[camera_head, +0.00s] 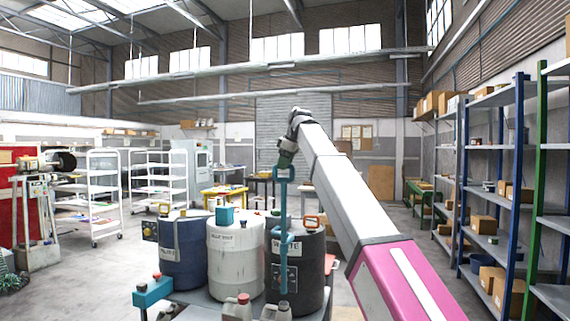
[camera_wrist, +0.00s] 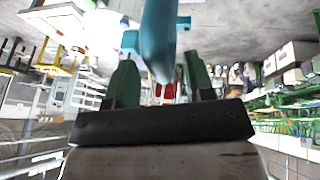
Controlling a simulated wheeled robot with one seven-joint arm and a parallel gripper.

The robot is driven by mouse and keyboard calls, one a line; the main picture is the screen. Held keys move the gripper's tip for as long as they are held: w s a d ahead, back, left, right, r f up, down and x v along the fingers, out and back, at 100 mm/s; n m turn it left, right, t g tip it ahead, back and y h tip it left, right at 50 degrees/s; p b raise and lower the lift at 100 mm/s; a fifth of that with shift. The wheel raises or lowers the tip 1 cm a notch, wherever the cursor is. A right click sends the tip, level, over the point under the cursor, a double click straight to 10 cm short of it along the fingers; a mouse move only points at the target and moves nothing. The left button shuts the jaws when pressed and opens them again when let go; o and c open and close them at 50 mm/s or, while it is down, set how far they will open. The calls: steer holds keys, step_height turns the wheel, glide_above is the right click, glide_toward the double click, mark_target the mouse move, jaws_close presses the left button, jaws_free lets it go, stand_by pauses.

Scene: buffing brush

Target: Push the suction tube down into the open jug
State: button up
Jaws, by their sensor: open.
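The teal suction tube (camera_head: 284,205) stands upright with a looped handle at its top, in front of the black drum. It fills the upper middle of the wrist view (camera_wrist: 158,40), large and close. My gripper (camera_head: 286,158) is at the handle, at the top of the tube. In the wrist view its two green fingers (camera_wrist: 160,72) stand apart, with the tube seen between them; I cannot tell whether they touch it. A grey jug (camera_head: 275,312) is at the bottom edge, close below the tube's lower end. Its mouth is too small to read, and I cannot tell whether the tip is inside it.
A second jug (camera_head: 237,308) with a red cap stands left of the grey one. Behind are a blue drum (camera_head: 184,262), a white drum (camera_head: 236,265) and a black drum (camera_head: 312,270). A teal box-like fixture (camera_head: 153,291) is at the front left. Shelves (camera_head: 500,190) line the right.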

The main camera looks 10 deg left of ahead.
mark_target(285, 224)
jaws_close()
step_height(285, 224, down, 24)
steer(key=shift+s+f, duration=0.1)
stand_by(0.4)
jaws_free()
steer(key=v, duration=1.1)
